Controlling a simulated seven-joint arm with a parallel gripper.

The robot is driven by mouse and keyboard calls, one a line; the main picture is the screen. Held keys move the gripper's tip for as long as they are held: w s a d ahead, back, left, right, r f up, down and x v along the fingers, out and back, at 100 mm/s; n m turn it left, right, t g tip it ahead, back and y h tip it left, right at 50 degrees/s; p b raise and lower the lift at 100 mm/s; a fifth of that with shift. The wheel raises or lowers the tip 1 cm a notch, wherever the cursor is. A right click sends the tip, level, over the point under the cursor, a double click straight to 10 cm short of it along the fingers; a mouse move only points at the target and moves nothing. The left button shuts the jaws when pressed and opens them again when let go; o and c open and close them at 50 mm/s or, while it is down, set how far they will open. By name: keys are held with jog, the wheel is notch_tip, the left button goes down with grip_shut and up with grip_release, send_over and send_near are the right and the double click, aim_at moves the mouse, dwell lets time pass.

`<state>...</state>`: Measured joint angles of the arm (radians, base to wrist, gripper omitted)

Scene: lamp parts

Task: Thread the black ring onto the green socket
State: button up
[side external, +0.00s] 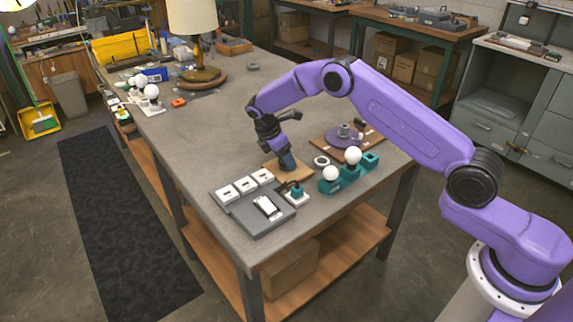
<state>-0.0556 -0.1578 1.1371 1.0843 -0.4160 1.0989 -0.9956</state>
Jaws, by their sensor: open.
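My gripper (287,160) points down just above a small tan wooden board (272,170) near the right front of the workbench. It is open. A dark blue-green piece shows at the fingertips, but I cannot tell whether it is part of my gripper or a separate thing. A small green socket-like piece (297,191) stands on a white base in front of the board. I cannot make out a black ring for certain; it may be hidden or too small. A white ring (321,161) lies on the bench to the right of my gripper.
A teal holder (332,186) with white bulbs stands to the right. A purple disc (338,138) with a grey part lies on a brown board behind it. A grey tray (262,217) with white parts is in front. The bench's middle is clear; a lamp (192,20) stands far back.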

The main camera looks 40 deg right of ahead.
jog(key=n+t, duration=0.1)
jog(key=n, duration=0.2)
jog(key=shift+s, duration=0.15)
jog(key=n, duration=0.1)
jog(key=n+t, duration=0.1)
jog(key=n, duration=0.1)
jog(key=n+t, duration=0.1)
jog(key=n, duration=0.1)
jog(key=shift+s+y, duration=0.25)
jog(key=shift+y, duration=0.05)
jog(key=n, duration=0.2)
jog(key=n+t+y, duration=0.1)
jog(key=n, duration=0.1)
jog(key=shift+s+d+n, duration=0.1)
jog(key=shift+d+n, duration=0.1)
jog(key=shift+n, duration=0.1)
jog(key=n+t+y, duration=0.1)
jog(key=n, duration=0.3)
jog(key=shift+y, duration=0.4)
grip_shut()
jog(key=m, duration=0.1)
jog(key=m+h, duration=0.1)
jog(key=m, duration=0.2)
jog(key=shift+a+g+h, duration=0.25)
jog(key=shift+g+h, duration=0.05)
jog(key=shift+h, duration=0.1)
jog(key=shift+a+m+g+h, duration=0.1)
jog(key=shift+m+g+h, duration=0.2)
jog(key=shift+m, duration=0.9)
jog(key=shift+f, duration=0.1)
